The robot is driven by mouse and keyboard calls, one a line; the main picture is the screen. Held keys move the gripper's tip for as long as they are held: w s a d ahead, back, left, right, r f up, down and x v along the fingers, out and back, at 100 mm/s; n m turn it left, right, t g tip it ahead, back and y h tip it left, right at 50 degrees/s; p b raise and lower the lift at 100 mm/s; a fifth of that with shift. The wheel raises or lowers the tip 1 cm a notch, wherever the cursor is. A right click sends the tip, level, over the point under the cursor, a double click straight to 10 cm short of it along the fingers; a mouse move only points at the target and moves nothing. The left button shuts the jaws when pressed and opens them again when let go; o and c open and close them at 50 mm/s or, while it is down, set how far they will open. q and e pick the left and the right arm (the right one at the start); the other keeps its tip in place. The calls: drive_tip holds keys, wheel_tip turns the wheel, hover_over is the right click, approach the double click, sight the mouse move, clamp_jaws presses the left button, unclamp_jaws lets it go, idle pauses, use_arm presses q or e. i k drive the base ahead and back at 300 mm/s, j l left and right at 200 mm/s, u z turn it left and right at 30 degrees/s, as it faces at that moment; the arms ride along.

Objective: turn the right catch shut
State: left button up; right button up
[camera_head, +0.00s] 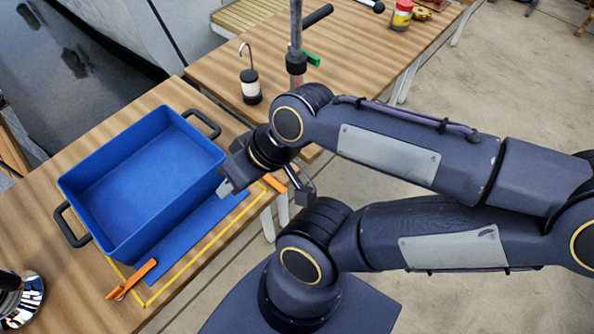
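A blue open-topped bin (88,205) with black side handles stands on the wooden table. A flat blue strip (192,240) lies along its near side. An orange catch (131,280) sits at the strip's left end. The right catch (273,183), also orange, is at the right end, partly hidden by my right gripper. My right gripper (266,187) is over that right end, its two fingers apart on either side of the right catch. I cannot tell whether they touch it. My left gripper is not in view.
A yellow outline (192,264) marks the table around the strip. A black-and-white lantern (250,87) stands behind the bin. A chrome and black object (20,298) is at the lower left.

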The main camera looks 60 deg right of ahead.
sight(269, 178)
drive_tip(key=l+z, duration=0.15)
drive_tip(key=z, duration=0.25)
drive_tip(key=k+l+z, duration=0.1)
drive_tip(key=z, duration=0.35)
drive_tip(key=l+z, duration=0.2)
drive_tip(key=z, duration=0.2)
drive_tip(key=l+u, duration=0.15)
drive_tip(key=u, duration=0.3)
drive_tip(key=l+u, duration=0.2)
drive_tip(key=u, duration=0.3)
drive_tip(key=i+l, duration=0.05)
